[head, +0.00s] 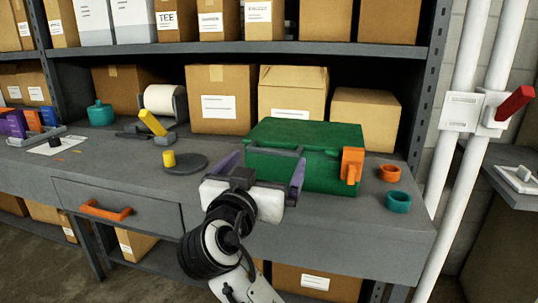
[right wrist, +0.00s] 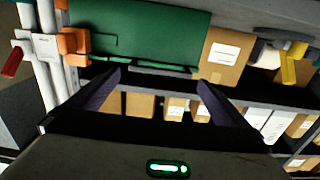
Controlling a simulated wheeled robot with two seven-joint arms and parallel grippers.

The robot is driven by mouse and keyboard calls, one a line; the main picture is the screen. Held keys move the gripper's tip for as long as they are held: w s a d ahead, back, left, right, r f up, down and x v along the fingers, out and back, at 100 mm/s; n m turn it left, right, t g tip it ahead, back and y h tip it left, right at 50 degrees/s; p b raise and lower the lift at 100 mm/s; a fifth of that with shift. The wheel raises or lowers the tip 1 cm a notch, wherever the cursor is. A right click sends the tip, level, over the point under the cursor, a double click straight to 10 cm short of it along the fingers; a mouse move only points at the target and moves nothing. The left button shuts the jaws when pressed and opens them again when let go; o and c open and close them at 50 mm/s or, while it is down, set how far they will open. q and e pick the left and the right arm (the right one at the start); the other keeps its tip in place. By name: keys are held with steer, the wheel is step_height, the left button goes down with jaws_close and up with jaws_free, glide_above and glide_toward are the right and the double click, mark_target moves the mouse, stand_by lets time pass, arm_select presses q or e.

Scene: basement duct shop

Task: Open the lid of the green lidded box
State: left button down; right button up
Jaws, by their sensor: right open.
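The green lidded box (head: 318,136) stands on the grey workbench with its lid down. It also fills the upper part of the right wrist view (right wrist: 150,35). A dark bar handle (head: 277,150) runs along its front upper edge, and an orange latch-like piece (head: 351,163) sits at its front right. My right gripper (head: 268,160) is at the front of the box, its purple fingers open and spread to either side. In the right wrist view the bar (right wrist: 150,68) lies near the gap between the fingertips (right wrist: 159,78); I cannot tell if they touch it. My left gripper is not in view.
Orange (head: 390,173) and teal (head: 398,202) rings lie right of the box. A dark disc (head: 186,164) with a yellow cylinder (head: 169,159) lies left. Cardboard boxes (head: 219,95) stand behind. A drawer with an orange handle (head: 106,211) is in the bench front.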

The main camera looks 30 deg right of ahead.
mark_target(272, 153)
steer(key=shift+x, duration=2)
steer(key=shift+a, duration=0.1)
